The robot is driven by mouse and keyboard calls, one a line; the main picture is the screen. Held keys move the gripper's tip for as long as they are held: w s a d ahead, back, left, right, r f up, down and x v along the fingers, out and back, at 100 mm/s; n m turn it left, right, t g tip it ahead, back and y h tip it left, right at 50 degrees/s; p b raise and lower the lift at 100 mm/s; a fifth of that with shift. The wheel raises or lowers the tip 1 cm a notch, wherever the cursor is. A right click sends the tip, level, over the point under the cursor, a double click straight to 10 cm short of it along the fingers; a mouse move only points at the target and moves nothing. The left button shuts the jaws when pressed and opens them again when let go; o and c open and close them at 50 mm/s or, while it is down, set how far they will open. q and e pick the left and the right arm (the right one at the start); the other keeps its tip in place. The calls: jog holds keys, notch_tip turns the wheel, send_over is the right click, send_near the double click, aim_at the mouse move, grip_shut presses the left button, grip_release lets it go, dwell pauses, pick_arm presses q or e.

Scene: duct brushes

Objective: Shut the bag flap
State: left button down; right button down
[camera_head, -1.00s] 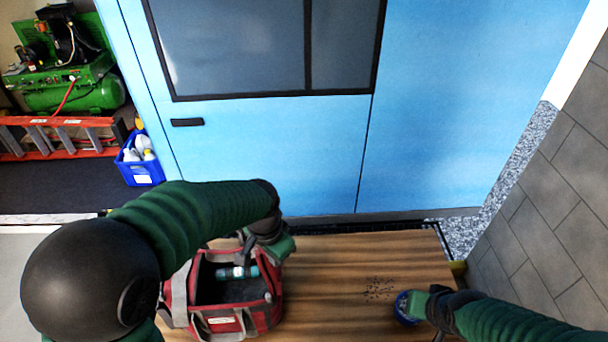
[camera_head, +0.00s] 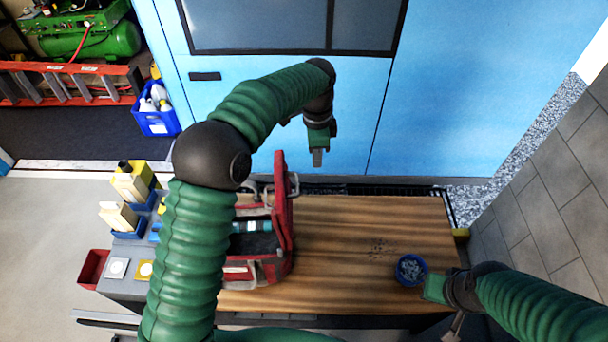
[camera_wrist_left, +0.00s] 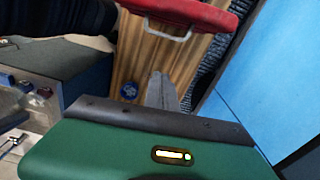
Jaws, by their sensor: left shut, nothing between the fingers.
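The red bag (camera_head: 268,270) stands on the left part of the wooden table, partly hidden behind my left arm. Its flap (camera_head: 281,205) stands up on the right side and the bag is open. A blue cylindrical item (camera_head: 252,226) lies inside. My left gripper (camera_head: 317,158) is shut and empty, beyond and to the right of the flap, apart from it. In the left wrist view, its fingers (camera_wrist_left: 161,90) point towards the red flap (camera_wrist_left: 195,12) with a metal handle (camera_wrist_left: 166,33). My right gripper (camera_head: 432,289) is beside the blue bowl; its fingers are unclear.
The blue bowl (camera_head: 411,270) holds small grey bits, and dark specks lie near it on the table (camera_head: 345,235). Bottles (camera_head: 131,183) stand in bins left of the bag. A blue cabinet wall (camera_head: 455,95) rises behind. The table's middle is clear.

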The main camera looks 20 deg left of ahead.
pick_arm(q)
jog(key=s+a+f+p, duration=0.1)
jog(key=a+f+p, duration=0.2)
jog(key=f, duration=0.5)
jog(key=shift+s+a+p, duration=0.15)
jog(key=shift+s+p, duration=0.05)
jog(key=shift+p, duration=0.15)
jog(key=shift+a, duration=0.15)
jog(key=shift+w+a, duration=0.1)
jog(key=shift+a, duration=0.05)
